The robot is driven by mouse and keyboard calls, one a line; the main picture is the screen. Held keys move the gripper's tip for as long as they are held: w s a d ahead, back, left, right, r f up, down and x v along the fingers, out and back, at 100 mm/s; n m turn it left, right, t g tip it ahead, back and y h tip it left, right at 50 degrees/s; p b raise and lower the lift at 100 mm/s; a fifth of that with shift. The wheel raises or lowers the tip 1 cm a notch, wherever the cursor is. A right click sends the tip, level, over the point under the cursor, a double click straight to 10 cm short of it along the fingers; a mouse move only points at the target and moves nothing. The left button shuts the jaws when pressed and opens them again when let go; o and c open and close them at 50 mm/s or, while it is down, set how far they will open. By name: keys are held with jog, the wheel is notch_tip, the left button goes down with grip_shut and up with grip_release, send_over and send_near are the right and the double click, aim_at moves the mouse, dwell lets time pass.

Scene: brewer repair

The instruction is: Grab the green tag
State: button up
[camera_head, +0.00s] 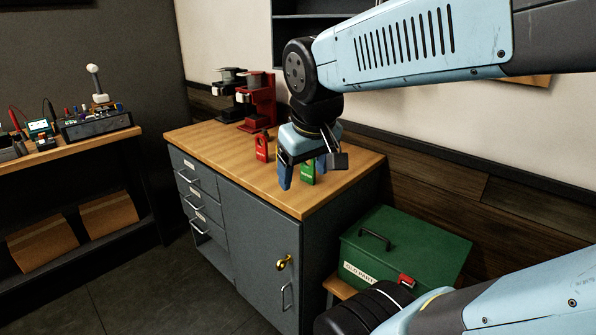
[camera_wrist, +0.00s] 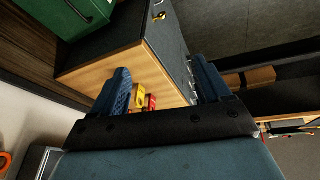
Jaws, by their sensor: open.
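The green tag (camera_head: 308,172) stands upright on the wooden top of the grey cabinet, near its right end, in the head view. My gripper (camera_head: 303,174) is open above the cabinet top. Its blue fingers point down and appear close around or in front of the green tag; the exact gap is unclear. In the wrist view my gripper (camera_wrist: 163,76) has its fingers wide apart with nothing held. A yellow tag (camera_wrist: 139,96) and a red tag (camera_wrist: 151,102) show between them there. I cannot make out the green tag in that view. The red tag (camera_head: 261,147) stands further left.
Red and black brewers (camera_head: 257,100) stand at the back of the cabinet top (camera_head: 205,140). A green toolbox (camera_head: 405,245) sits at the right, below the top. A yellow lock (camera_head: 284,263) is on the cabinet door. A workbench with instruments (camera_head: 95,122) is at the left.

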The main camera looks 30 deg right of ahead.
aim_at(306, 170)
jog(key=shift+o, duration=1.4)
jog(key=w+d+f+n+g+h, duration=0.4)
jog(key=w+d+f, duration=0.1)
jog(key=w+f, duration=0.2)
jog(key=shift+d+n+h, duration=0.3)
jog(key=shift+d, duration=0.1)
jog(key=w+d+f+n+h, duration=0.1)
jog(key=w+f+n+h, duration=0.2)
jog(key=w, duration=0.1)
jog(key=w+d+f+n+h, duration=0.1)
jog(key=w+f+n+h, duration=0.1)
jog(key=w+n, duration=0.1)
jog(key=w+d+f+n+h, duration=0.1)
jog(key=w+f+n+h, duration=0.2)
jog(key=w, duration=0.3)
jog(key=shift+f+t+h, duration=0.3)
jog(key=w+a+f+n+t+h, duration=0.1)
jog(key=w+n, duration=0.1)
jog(key=w+a+f+n+t+h, duration=0.1)
jog(key=w+f+n+t, duration=0.1)
jog(key=w+n, duration=0.1)
jog(key=w+f+n+t+h, duration=0.1)
jog(key=w+f+n+t, duration=0.1)
jog(key=shift+w+a, duration=0.35)
jog(key=shift+a, duration=0.05)
jog(key=x, duration=1.3)
jog(key=shift+w+d, duration=0.2)
jog(key=shift+d, duration=0.1)
jog(key=shift+c, duration=0.3)
jog(key=c, duration=1)
